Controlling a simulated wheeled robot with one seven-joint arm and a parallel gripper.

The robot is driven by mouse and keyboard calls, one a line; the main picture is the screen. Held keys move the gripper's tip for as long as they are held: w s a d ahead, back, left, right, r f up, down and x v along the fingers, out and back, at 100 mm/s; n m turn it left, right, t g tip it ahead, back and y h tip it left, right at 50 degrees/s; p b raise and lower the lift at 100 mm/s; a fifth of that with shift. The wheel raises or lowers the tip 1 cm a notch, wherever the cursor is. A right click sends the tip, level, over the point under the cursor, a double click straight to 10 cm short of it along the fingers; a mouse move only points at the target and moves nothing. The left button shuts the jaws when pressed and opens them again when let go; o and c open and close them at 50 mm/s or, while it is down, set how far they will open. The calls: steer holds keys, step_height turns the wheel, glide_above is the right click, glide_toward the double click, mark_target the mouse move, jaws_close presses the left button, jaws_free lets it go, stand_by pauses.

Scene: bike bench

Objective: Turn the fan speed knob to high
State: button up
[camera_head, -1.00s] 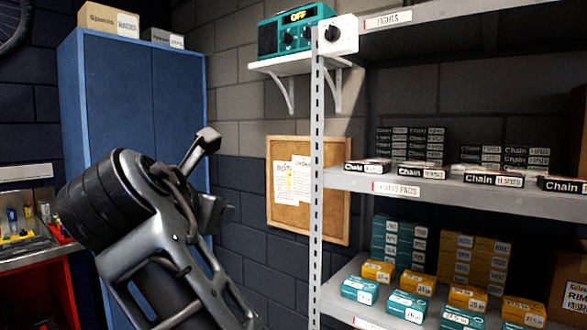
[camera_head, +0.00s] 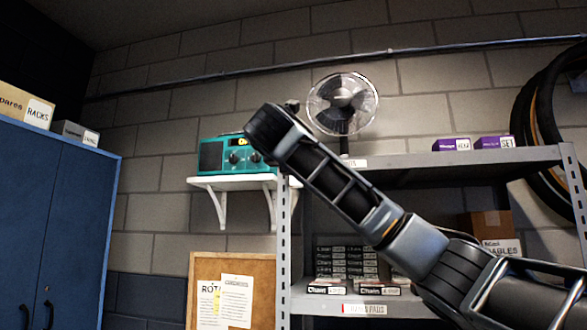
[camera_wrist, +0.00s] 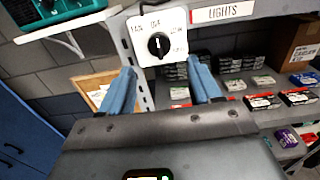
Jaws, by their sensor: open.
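The fan speed knob (camera_wrist: 158,45) is a black dial on a white plate (camera_wrist: 141,46) marked FAN, OFF and LOW, with a further label at lower right too small to read surely. Its white mark seems to point up, toward OFF. My gripper (camera_wrist: 162,68) shows two blue fingers spread apart, empty, below the knob in the wrist view and not touching it as far as I can see. In the head view my arm hides the knob and the gripper fingers. The round caged fan (camera_head: 343,103) stands above the top shelf.
A teal radio (camera_head: 232,154) sits on a white bracket shelf (camera_head: 232,183) left of the knob plate. A metal shelf rack (camera_head: 284,240) holds boxes to the right. A cork board (camera_head: 208,270) and blue cabinet (camera_head: 62,220) stand left.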

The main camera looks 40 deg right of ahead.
steer(key=p+x, duration=0.2)
steer(key=x, duration=0.5)
steer(key=shift+d, duration=0.1)
steer(key=c, duration=1)
